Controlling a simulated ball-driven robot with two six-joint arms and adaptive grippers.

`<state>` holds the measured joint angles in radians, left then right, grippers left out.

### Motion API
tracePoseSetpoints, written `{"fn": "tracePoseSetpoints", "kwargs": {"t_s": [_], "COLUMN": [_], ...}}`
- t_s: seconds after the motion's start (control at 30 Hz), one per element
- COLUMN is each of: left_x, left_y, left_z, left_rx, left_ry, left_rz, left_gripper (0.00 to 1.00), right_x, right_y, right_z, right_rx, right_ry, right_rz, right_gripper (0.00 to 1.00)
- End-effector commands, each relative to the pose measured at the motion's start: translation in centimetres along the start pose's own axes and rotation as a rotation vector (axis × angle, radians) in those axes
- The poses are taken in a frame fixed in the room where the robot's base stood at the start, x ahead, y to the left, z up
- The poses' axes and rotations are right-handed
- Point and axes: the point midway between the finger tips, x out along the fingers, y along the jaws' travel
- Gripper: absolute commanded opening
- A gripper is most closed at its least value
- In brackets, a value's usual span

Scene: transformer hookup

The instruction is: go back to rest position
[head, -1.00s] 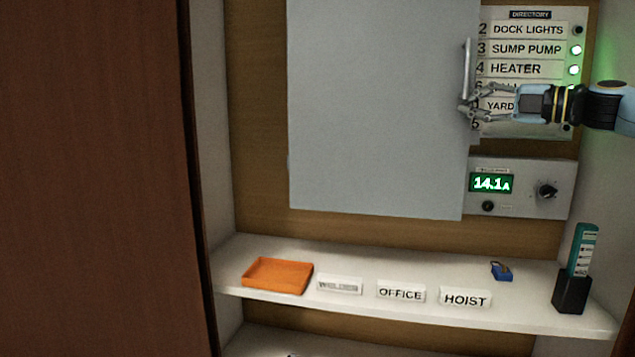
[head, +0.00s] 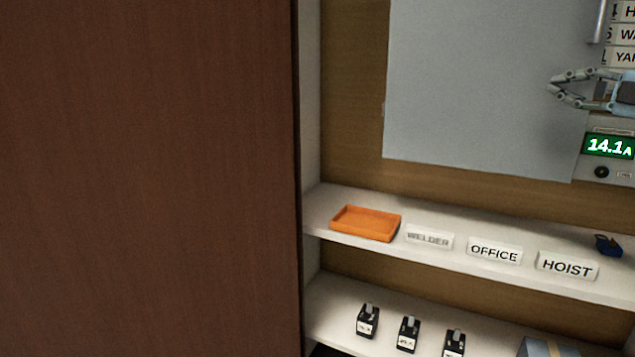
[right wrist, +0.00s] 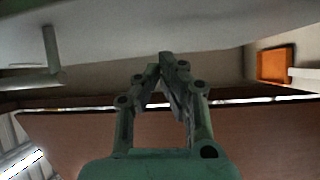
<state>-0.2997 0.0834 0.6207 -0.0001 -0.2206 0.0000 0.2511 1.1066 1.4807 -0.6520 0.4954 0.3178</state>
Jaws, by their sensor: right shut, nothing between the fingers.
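My right gripper (head: 552,88) is at the right of the head view, in front of the lower right part of the grey panel door (head: 480,80). Its fingers are shut with nothing between them, and it is clear of the door's handle (head: 601,20), which is above and to its right. In the right wrist view the closed fingertips (right wrist: 166,62) show in the middle, with the handle (right wrist: 52,48) at the upper left. My left gripper is not in view.
An upper shelf holds an orange tray (head: 345,229), WELDER (head: 429,238), OFFICE (head: 494,251) and HOIST (head: 567,265) labels and a blue padlock (head: 608,245). Black breakers (head: 409,334) stand on the lower shelf. A brown wooden panel (head: 150,180) fills the left. A display (head: 608,146) reads 14.1A.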

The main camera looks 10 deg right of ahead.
Motion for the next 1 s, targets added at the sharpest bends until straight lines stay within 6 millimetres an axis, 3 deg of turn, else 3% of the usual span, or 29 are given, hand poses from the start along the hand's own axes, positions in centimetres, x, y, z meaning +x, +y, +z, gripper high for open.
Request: {"fn": "tracePoseSetpoints", "kwargs": {"t_s": [0.27, 0.37, 0.43, 0.6, 0.7, 0.8, 1.0], "left_x": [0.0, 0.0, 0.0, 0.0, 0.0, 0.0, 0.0], "left_y": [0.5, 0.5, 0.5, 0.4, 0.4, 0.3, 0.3], "left_z": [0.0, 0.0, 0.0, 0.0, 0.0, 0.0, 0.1], "left_rx": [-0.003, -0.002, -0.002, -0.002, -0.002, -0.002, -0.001], "left_ry": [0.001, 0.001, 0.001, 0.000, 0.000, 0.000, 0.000], "left_rz": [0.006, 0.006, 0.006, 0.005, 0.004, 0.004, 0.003], "left_gripper": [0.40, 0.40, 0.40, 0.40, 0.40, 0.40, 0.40], "right_x": [1.1, 0.5, -0.8, -7.3, -11.7, -15.3, -20.5], "right_y": [-7.0, -11.1, -14.8, -25.5, -30.0, -32.7, -35.3], "right_z": [-3.2, -4.9, -6.5, -12.5, -16.8, -20.6, -26.6], "right_rx": [0.226, 0.360, 0.483, 0.819, 0.969, 1.071, 1.201], "right_ry": [-0.170, -0.288, -0.406, -0.771, -0.949, -1.073, -1.227], "right_rz": [0.095, 0.112, 0.105, -0.031, -0.158, -0.275, -0.465], "right_gripper": [0.00, 0.00, 0.00, 0.00, 0.00, 0.00, 0.00]}}
